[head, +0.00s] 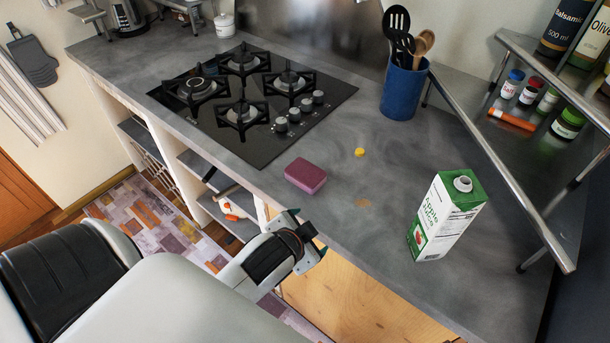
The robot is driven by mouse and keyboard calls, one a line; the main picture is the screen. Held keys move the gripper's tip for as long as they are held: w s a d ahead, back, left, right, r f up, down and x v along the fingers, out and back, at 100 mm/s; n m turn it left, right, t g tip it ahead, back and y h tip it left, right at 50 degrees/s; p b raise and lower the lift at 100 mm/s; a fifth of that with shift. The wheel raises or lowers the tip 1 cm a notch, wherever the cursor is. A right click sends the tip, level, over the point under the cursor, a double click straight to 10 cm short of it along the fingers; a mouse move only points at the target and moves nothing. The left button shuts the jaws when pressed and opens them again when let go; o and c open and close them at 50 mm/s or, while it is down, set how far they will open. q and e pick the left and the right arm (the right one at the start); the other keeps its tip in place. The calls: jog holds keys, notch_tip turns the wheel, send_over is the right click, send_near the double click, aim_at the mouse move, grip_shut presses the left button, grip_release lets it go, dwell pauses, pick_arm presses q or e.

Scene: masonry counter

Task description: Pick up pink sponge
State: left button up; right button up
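The pink sponge (305,175) is a purplish-pink block with rounded corners. It lies flat on the grey counter (350,270), near the front edge and just right of the cooktop. My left gripper (312,230) is at the counter's front edge, below the sponge in the head view and apart from it. Its two fingers look spread with nothing between them. My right gripper is not in view.
A black gas cooktop (258,145) lies left of the sponge. A blue utensil holder (403,90) is behind, and a metal rack (490,130) with jars is at right.

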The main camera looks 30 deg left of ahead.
pick_arm(q)
jog(key=w+d+r+m+t+h, duration=0.35)
jog(key=w+r+m+t, duration=0.55)
jog(key=w+r, duration=0.45)
jog(key=d+r+m+g+h, duration=0.35)
jog(key=d+m+h, duration=0.35)
jog(key=m, duration=0.6)
jog(key=d+r+m+g+h, duration=0.3)
jog(key=d+r+m+h, duration=0.4)
jog(key=m, duration=0.5)
jog(key=m+g+y, duration=1.2)
jog(key=m+y, duration=0.4)
send_over(306, 171)
notch_tip(306, 171, down, 13)
notch_tip(306, 171, down, 6)
jog(key=shift+w+f+p, duration=0.1)
jog(key=shift+f+p, duration=0.05)
jog(key=shift+p, duration=1.1)
jog(key=shift+f+p, duration=0.5)
jog(key=shift+f, duration=0.05)
jog(key=f+p, duration=0.1)
jog(key=f, duration=0.2)
jog(key=shift+s+f+p, duration=0.2)
jog(key=shift+f+p, duration=0.1)
jog(key=shift+p, duration=0.05)
jog(key=shift+f, duration=0.4)
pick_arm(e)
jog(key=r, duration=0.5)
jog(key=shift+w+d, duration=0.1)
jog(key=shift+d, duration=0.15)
